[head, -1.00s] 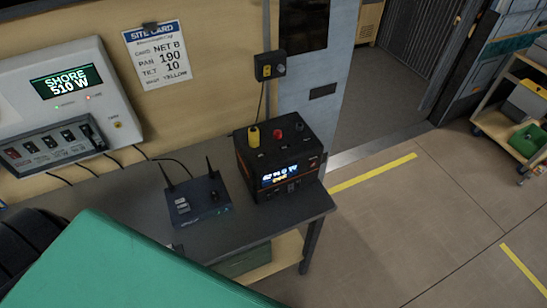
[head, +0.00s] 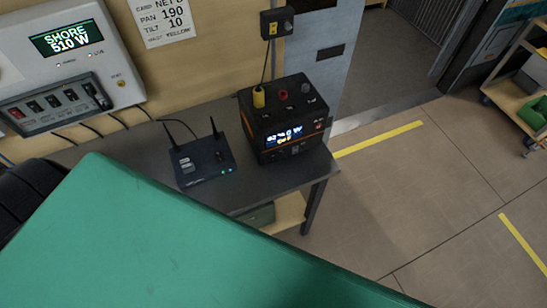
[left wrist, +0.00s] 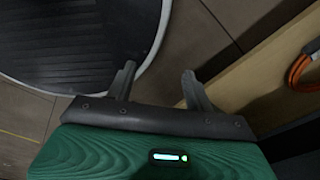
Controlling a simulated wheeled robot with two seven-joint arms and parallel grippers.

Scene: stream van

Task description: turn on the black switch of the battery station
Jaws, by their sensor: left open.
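The battery station (head: 263,139) is a black box with orange trim on the right end of the dark table in the head view. Its front display is lit. A yellow, a red and a dark knob-like part stand on its top. I cannot make out which part is the black switch or its position. My left gripper (left wrist: 158,88) shows in the left wrist view with its two fingers apart and nothing between them. It is away from the battery station, which is not in that view. My right gripper is not in view.
A router (head: 203,163) with two antennas stands left of the station on the table (head: 243,188). A wall panel (head: 45,62) reading SHORE 510 W has several switches. A small black box (head: 277,22) hangs above the station. An orange cable coil (left wrist: 301,68) shows in the wrist view.

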